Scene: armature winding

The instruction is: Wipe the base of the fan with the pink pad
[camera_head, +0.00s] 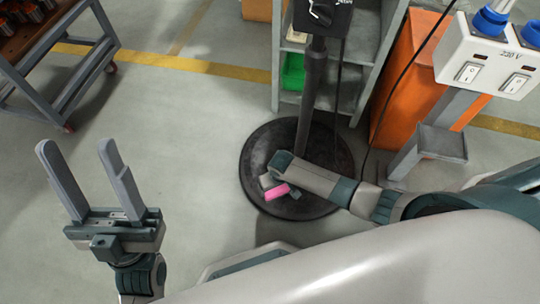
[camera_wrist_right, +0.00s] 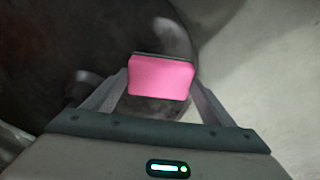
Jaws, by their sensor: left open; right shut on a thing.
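The fan base (camera_head: 259,151) is a dark round disc on the floor, with a dark pole (camera_head: 312,85) rising from it. The pink pad (camera_head: 278,191) is over the front left part of the disc in the head view. My right gripper (camera_wrist_right: 160,84) is shut on the pink pad, which also shows between its fingers in the right wrist view (camera_wrist_right: 161,78). I cannot tell whether the pad touches the base. My right arm hides part of the disc. My left gripper (camera_head: 72,170) is open and empty above the floor at the left.
A grey shelf (camera_head: 290,60) with a green bin (camera_head: 293,72) stands behind the fan. An orange cabinet (camera_head: 404,75) and a white switch box (camera_head: 490,60) are at the right. A wheeled cart (camera_head: 60,60) is at the upper left. The floor left of the base is clear.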

